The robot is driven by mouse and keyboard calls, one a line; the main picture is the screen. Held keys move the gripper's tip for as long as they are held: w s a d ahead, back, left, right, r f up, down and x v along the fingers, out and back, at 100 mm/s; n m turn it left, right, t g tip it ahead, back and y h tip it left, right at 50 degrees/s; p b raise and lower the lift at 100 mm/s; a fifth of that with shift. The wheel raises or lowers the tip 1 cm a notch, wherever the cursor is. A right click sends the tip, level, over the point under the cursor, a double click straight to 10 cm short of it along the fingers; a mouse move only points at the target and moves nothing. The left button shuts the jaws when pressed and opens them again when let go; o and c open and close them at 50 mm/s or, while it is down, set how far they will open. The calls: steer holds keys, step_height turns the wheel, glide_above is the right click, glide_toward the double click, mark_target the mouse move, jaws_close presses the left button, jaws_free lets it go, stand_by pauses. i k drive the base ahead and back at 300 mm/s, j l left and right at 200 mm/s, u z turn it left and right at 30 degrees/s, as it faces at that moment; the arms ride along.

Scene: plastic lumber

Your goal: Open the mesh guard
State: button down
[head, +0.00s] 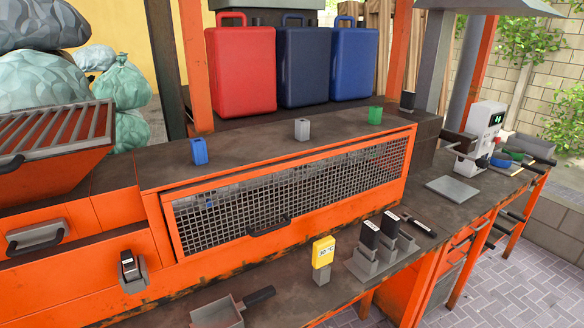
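The mesh guard (345,184) is a long orange-framed panel of grey wire mesh on the front of the orange machine. It stands upright across the opening and looks shut, though a small gap at its edges cannot be ruled out. Its black bar handle (268,226) sits low on the frame, near the middle. Behind the mesh, dim shapes show, one of them bluish, too unclear to name. My gripper is not in the picture, so its distance from the handle does not show.
The bench in front holds a yellow-topped gauge (323,253), black-handled tools in a grey holder (367,262) and a grey scoop (218,312). Blue (199,152), grey (302,129) and green (375,115) blocks stand on the ledge above. A white device (482,133) stands right.

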mark_target(167, 198)
steer(key=i+j+z, duration=0.1)
steer(key=i+j, duration=0.25)
steer(key=i, duration=0.15)
steer(key=i+j+z, duration=0.1)
steer(key=i+j, duration=0.25)
steer(key=i, duration=0.15)
